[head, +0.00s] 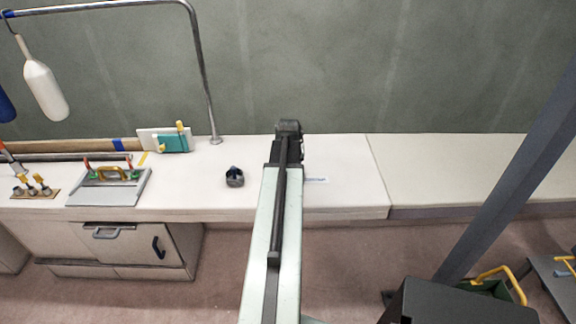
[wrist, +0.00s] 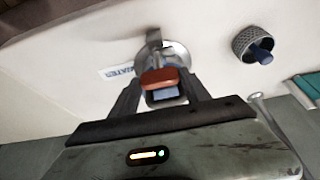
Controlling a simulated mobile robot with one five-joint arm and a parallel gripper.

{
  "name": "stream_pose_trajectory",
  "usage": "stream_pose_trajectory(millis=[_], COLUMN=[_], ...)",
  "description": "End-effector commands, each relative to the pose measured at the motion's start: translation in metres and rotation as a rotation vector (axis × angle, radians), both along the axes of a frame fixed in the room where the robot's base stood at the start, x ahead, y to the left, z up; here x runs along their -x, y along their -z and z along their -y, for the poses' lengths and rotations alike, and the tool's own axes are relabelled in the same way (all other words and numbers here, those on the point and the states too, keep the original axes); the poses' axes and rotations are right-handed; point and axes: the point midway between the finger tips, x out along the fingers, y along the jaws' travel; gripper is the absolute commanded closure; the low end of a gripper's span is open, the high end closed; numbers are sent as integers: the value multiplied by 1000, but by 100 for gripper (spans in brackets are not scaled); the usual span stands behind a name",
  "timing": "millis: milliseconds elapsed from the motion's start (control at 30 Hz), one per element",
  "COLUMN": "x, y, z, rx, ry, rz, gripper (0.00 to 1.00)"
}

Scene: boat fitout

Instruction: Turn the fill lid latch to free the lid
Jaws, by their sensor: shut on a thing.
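In the wrist view a round silver fill lid (wrist: 180,52) lies in the pale deck, beside a label (wrist: 118,72) that reads upside down, apparently WATER. An orange-red latch (wrist: 158,77) stands in front of the lid, between the fingers of my gripper (wrist: 161,72). My gripper is shut on this latch. The fingers and latch cover part of the lid, so how far the latch is turned cannot be told. In the head view my gripper and arm hide the lid; only part of the label (head: 316,180) shows.
A dark knurled cap with a blue pin (wrist: 254,44) stands apart from the lid; it also shows in the head view (head: 235,177). A grey hatch with a handle (head: 110,188), a teal block (head: 174,143) and a metal rail (head: 203,75) are left. The right bench (head: 455,165) is clear.

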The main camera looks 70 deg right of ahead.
Motion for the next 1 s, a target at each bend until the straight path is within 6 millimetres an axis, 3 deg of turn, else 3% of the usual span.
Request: stream_pose_trajectory(millis=[433, 467, 800, 1000], x=[-3, -3, -2, 1], y=[-1, -1, -2, -23], z=[2, 2, 0, -7], rx=[5, 5, 2, 2], ry=[-10, -10, -8, -8], rz=[6, 6, 3, 3], gripper=[86, 37, 36, 36])
